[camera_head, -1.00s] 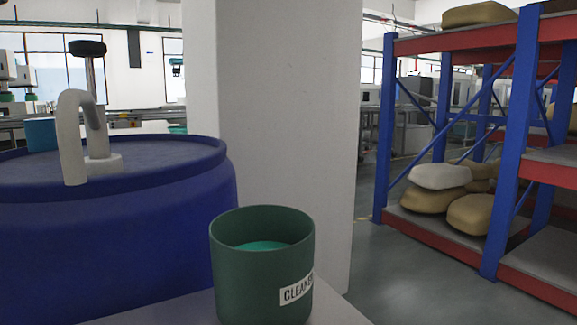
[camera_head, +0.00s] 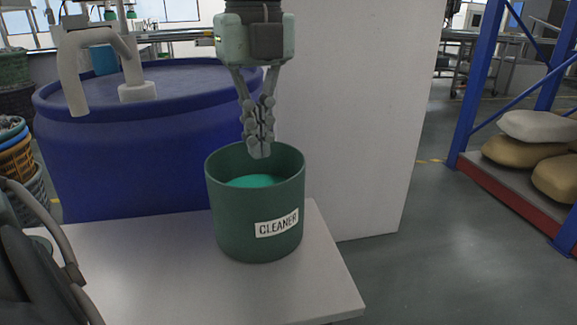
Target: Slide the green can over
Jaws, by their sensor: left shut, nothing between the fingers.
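The green can (camera_head: 237,222) stands upright on a light grey table, open at the top, with a white CLEANER label on its front. Teal liquid (camera_head: 255,181) shows inside it. My left gripper (camera_head: 259,152) points straight down, its fingers together and empty. Its fingertips overlap the far part of the can's mouth in the picture. I cannot tell whether they are above the opening or just inside it. My right gripper is not in view.
The table top (camera_head: 140,270) is bare left of the can; its right edge is close to the can. A large blue drum (camera_head: 140,165) with a pale spout stands behind. A white pillar (camera_head: 350,150) is behind right. A shelf with sacks (camera_head: 540,125) is far right.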

